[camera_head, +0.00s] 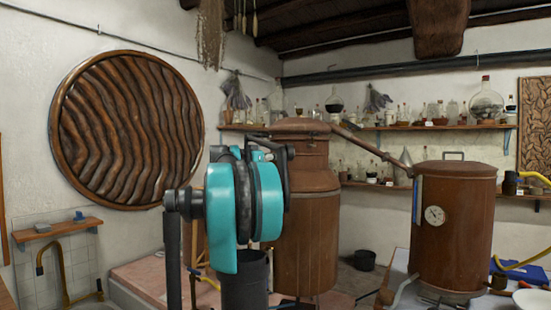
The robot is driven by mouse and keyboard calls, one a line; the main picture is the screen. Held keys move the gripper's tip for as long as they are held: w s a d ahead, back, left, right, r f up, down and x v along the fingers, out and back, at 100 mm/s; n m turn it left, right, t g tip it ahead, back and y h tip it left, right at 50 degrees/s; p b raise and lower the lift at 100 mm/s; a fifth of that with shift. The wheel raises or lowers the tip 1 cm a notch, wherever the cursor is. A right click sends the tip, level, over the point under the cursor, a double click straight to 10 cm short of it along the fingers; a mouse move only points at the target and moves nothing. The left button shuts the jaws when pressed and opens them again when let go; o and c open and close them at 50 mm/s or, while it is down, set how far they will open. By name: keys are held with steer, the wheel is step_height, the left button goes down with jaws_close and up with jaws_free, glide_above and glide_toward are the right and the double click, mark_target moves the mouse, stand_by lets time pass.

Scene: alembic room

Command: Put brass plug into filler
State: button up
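I cannot make out a brass plug in this view. No opening that I can clearly tell to be the filler shows either. A large copper still (306,240) stands behind my teal and black arm, which hides its left part. A pipe runs from its top down to the right, towards a second copper vessel (458,220) with a round dial and a handle on its lid. My arm fills the middle foreground. I see no fingertips of my gripper that I can tell apart from the arm links.
The right-hand vessel stands on a table (393,272) with a blue object (505,275) and a white dish (531,299). Shelves (385,187) of glassware line the back wall. A small wooden shelf (57,228) and yellow tap (62,275) are at left. A dark bucket (365,260) stands behind.

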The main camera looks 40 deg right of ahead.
steer(key=shift+f, duration=1.45)
stand_by(3.0)
steer(key=o, duration=1.3)
steer(key=shift+o, duration=0.2)
